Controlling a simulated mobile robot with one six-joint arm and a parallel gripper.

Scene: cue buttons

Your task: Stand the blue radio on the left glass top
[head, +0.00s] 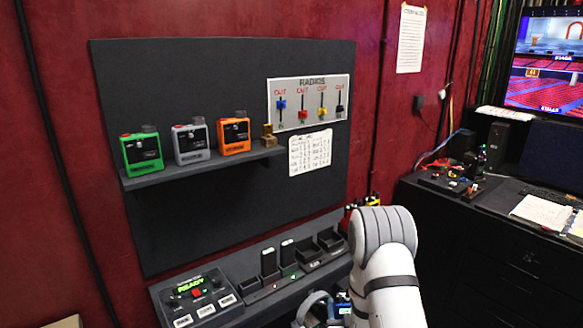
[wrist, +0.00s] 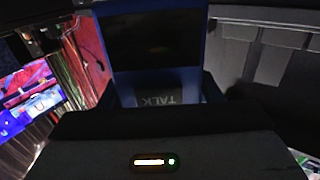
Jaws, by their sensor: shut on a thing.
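The blue radio (wrist: 152,45) fills the upper middle of the wrist view, with a dark front panel and the word TALK upside down below it. My gripper (wrist: 160,98) is shut on the radio, and its dark housing hides the radio's near end. In the head view a small part of blue (head: 340,306) shows at the bottom beside my arm. My arm hides most of that spot. I cannot make out a left glass top in either view.
A wall shelf (head: 200,165) holds a green radio (head: 142,150), a grey radio (head: 190,142) and an orange radio (head: 234,135). Below it is a ledge with a lit control box (head: 195,297) and charger slots (head: 310,253). A dark desk (head: 480,235) with a screen stands at right.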

